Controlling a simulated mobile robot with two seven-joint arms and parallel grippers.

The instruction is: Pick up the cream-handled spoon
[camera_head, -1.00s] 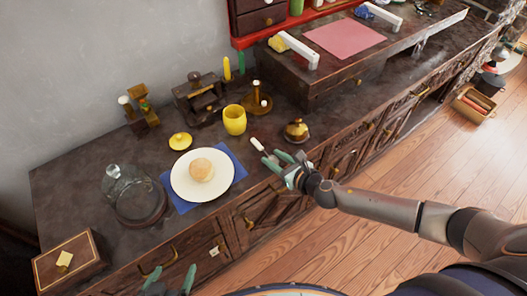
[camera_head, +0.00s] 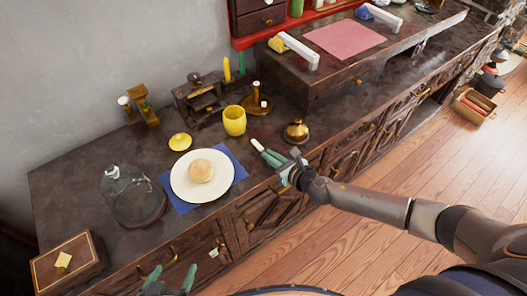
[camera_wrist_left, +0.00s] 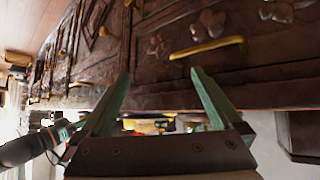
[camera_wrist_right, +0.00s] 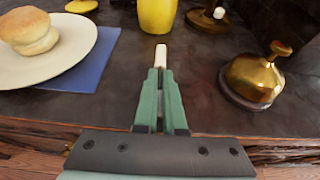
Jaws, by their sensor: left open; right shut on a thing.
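The cream-handled spoon shows only as its pale handle end, in the head view (camera_head: 257,144) and in the right wrist view (camera_wrist_right: 161,54). The rest of it is hidden by my right gripper. My right gripper (camera_head: 270,157) is shut on the spoon, with the cream end sticking out past the green fingertips (camera_wrist_right: 160,75). It is over the front part of the counter, between the plate and the brass bell. My left gripper (camera_head: 171,280) is open and empty, low in front of the cabinet drawers; the left wrist view shows its fingers apart (camera_wrist_left: 160,82).
A white plate (camera_head: 184,188) with a bun lies on a blue napkin (camera_head: 239,171), left of my right gripper. A brass bell (camera_head: 296,132) stands to its right, a yellow cup (camera_head: 234,121) behind. A glass dome (camera_head: 122,184) stands at the left.

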